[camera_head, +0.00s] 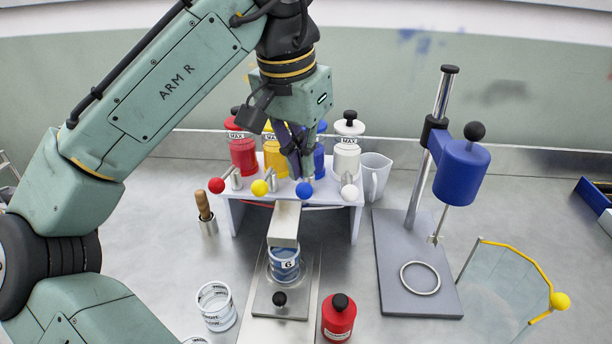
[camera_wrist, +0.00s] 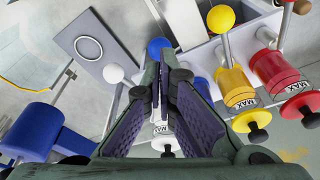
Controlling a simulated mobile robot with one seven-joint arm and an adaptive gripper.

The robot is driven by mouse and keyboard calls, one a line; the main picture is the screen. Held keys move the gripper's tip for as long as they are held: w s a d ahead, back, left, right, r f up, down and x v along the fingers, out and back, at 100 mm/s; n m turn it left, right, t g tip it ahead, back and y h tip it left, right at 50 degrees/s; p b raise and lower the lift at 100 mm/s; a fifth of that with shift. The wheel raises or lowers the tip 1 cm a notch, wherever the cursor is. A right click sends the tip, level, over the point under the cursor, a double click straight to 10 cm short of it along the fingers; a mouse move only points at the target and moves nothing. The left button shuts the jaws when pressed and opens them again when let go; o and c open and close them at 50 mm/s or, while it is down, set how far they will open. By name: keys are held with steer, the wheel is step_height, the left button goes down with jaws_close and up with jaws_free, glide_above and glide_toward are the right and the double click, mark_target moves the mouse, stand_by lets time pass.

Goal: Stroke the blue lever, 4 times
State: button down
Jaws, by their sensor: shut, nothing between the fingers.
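The blue lever (camera_head: 304,190) is a ball-ended lever on the front of the white dispenser stand, between the yellow lever (camera_head: 260,187) and the white lever (camera_head: 349,192). Its blue ball also shows in the wrist view (camera_wrist: 157,46), just beyond the fingertips. My gripper (camera_head: 302,174) is shut and empty, pointing down close above and behind the blue ball; I cannot tell whether it touches. The blue canister (camera_head: 319,150) behind is partly hidden by my gripper. A clear cup marked 6 (camera_head: 284,264) stands under the nozzle block, with blue showing in it.
The red lever (camera_head: 216,186) is at the left end. A blue mixer (camera_head: 461,172) on a grey stand and a clear panel with yellow edging (camera_head: 510,285) are at right. A red pot (camera_head: 338,318) and an empty cup (camera_head: 216,306) stand in front.

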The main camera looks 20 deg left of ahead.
mark_target(304, 184)
steer(key=shift+f, duration=0.15)
steer(key=shift+f+b, duration=1.7)
steer(key=shift+f, duration=1.45)
steer(key=shift+r, duration=0.2)
step_height(304, 184, up, 2)
steer(key=p, duration=0.3)
steer(key=shift+r, duration=2.15)
steer(key=shift+f, duration=0.1)
